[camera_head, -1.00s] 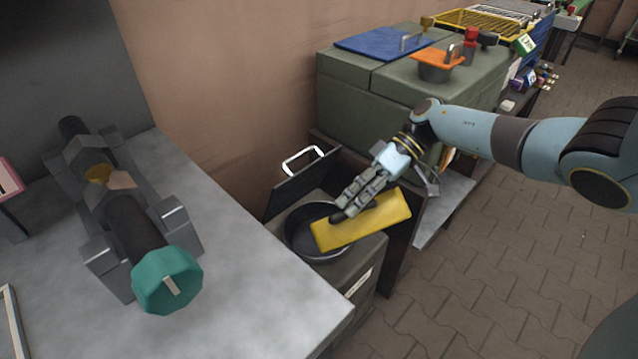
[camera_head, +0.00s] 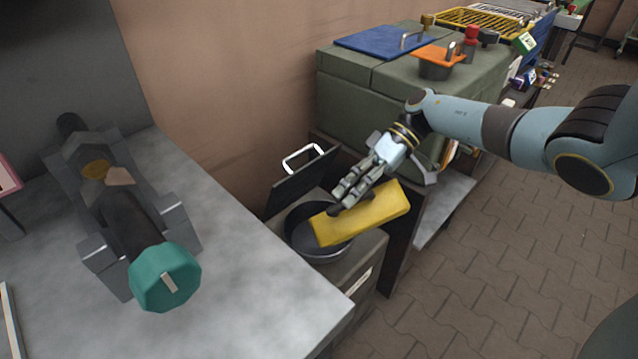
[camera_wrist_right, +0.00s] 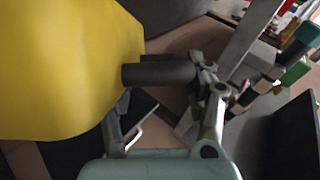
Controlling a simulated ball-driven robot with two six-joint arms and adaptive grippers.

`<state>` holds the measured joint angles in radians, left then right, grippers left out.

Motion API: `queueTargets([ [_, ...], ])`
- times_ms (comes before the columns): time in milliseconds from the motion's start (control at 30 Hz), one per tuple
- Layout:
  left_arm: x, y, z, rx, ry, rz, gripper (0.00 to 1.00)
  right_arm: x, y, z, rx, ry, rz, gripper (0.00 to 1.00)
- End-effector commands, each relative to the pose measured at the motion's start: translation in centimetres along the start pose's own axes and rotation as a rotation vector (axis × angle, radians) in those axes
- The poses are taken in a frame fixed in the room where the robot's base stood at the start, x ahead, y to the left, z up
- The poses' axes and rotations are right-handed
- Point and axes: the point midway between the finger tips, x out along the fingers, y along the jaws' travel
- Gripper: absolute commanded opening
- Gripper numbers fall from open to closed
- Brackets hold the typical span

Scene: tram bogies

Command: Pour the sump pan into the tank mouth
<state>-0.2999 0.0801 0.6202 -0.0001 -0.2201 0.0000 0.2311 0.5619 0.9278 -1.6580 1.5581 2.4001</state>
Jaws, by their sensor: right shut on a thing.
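The yellow sump pan (camera_head: 374,209) is held tilted by my right gripper (camera_head: 345,203), its lower left end over the round dark tank mouth (camera_head: 302,243). In the right wrist view the pan (camera_wrist_right: 60,65) fills the upper left, and the gripper (camera_wrist_right: 160,75) is shut on a dark grip at its side. The pan's inside is hidden, so I cannot tell what it holds. The tank (camera_head: 352,269) is a grey-green box. Its dark lid (camera_head: 300,184) with a white handle stands open behind the mouth. My left gripper is not in view.
A grey worktop (camera_head: 255,280) with an axle part and a teal knob (camera_head: 165,278) lies left of the tank. A green cabinet (camera_head: 345,100) stands behind, carrying a blue lid and an orange-lidded pan (camera_head: 437,60). Paved floor (camera_head: 480,270) is clear at right.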

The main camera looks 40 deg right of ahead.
Motion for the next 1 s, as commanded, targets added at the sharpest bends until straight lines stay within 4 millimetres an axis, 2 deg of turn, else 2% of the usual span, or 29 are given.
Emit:
queueTargets([
  [1000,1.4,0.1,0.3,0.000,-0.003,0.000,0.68,-0.2,0.4,-1.2,0.053,-0.033,-0.022,0.09],
])
